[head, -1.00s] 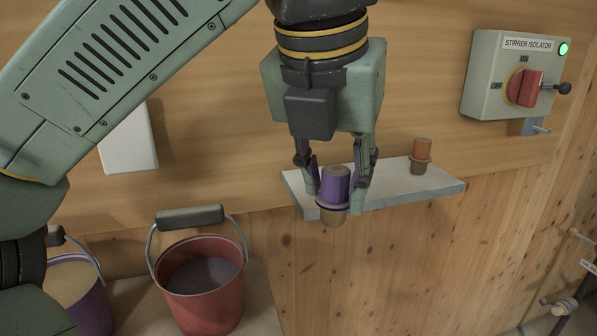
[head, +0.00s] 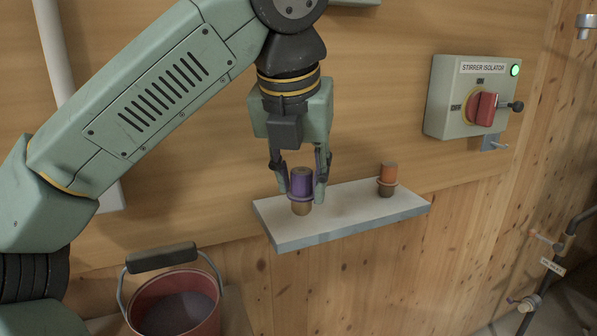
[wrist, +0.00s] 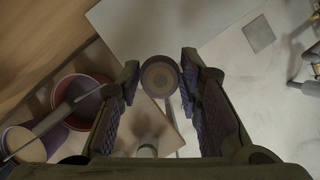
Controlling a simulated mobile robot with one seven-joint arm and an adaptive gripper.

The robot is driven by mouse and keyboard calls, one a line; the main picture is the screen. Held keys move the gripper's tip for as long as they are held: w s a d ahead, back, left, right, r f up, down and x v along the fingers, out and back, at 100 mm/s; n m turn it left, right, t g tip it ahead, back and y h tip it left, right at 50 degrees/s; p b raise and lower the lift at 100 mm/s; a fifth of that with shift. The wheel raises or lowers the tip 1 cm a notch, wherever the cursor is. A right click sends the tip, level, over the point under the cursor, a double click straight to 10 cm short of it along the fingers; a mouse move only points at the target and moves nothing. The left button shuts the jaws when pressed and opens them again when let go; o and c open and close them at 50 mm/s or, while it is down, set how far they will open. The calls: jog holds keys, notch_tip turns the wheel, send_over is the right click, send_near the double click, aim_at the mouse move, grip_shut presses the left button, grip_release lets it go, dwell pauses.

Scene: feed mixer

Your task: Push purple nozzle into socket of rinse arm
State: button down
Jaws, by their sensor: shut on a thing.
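The purple nozzle (head: 301,183), with a tan lower end and a flange, is held upright in my gripper (head: 303,190). My gripper is shut on it, one finger on each side. In the head view it appears in front of or above the pale shelf (head: 340,218); I cannot tell the gap. In the wrist view the nozzle (wrist: 160,76) shows end-on as a round disc between the fingers. A dark pipe (head: 547,278) with a small white label and side fittings stands at the right edge; the label is too small to read, so I cannot tell whether this is the rinse arm.
An orange nozzle (head: 387,175) stands on the shelf's right part. A stirrer isolator box (head: 450,100) with a red knob (head: 486,108) and green light hangs on the wooden wall. A red bucket (head: 205,325) stands low at the left. The space between shelf and pipe looks clear.

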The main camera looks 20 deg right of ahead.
aim_at(299, 184)
jog(key=w, duration=0.2)
jog(key=w+d+p, duration=0.1)
jog(key=w, duration=0.1)
jog(key=shift+w+d+f, duration=0.15)
jog(key=shift+w, duration=0.1)
jog(key=p+x, duration=0.1)
jog(key=x, duration=0.1)
jog(key=shift+w+f+p, duration=0.2)
jog(key=shift+f+p, duration=0.15)
jog(key=shift+f, duration=0.45)
jog(key=shift+f, duration=0.3)
jog(key=c, duration=1.1)
grip_release()
jog(key=shift+r, duration=0.2)
jog(key=b+v, duration=0.1)
jog(key=v, duration=0.6)
jog(key=b+v, duration=0.1)
jog(key=v, duration=0.2)
jog(key=shift+s+d+r+b, duration=0.1)
jog(key=shift+d+r+b, duration=0.1)
jog(key=shift+r+b, duration=0.15)
